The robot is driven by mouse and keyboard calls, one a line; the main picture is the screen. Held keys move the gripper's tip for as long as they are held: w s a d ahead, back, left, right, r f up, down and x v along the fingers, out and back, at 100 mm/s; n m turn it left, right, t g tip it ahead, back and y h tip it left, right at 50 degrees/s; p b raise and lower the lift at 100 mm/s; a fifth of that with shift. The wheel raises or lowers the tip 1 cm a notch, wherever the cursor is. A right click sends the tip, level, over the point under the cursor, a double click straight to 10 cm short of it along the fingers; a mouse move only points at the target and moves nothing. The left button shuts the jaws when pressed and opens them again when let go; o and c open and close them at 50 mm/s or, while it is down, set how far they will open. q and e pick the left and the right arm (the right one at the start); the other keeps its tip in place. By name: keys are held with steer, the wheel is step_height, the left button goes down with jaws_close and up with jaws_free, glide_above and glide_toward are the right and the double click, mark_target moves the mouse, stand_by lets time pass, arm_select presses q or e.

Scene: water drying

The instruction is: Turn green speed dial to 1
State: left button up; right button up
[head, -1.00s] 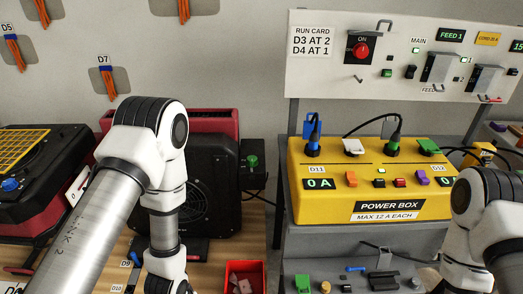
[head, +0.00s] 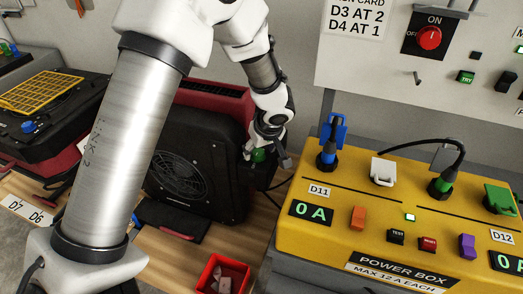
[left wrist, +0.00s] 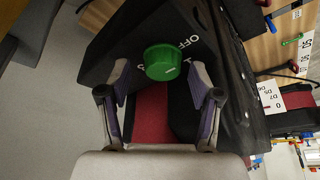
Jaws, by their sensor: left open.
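The green speed dial (head: 258,156) sits on a dark box at the right side of the black fan unit. In the left wrist view the round green dial (left wrist: 162,62) is ahead of my open left gripper (left wrist: 159,78), between the lines of its two fingers. The word OFF is printed beside it, and a small white mark shows on its face. I cannot read its setting. In the head view my left gripper (head: 267,153) is at the dial and partly hides it. Whether the fingers touch it I cannot tell. My right gripper is not in view.
The yellow power box (head: 350,225) with plugs and switches stands to the right. A red bin (head: 220,275) is on the wooden bench below. The black fan unit (head: 195,170) is close beside the dial. A panel (head: 400,75) with a red knob is at upper right.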

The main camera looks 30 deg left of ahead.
arm_select(q)
steer(key=shift+w+a+f, duration=0.1)
steer(key=shift+f, duration=0.15)
steer(key=shift+s+r, duration=0.1)
steer(key=shift+s, duration=0.15)
steer(key=c, duration=1.1)
steer(key=shift+c, duration=0.2)
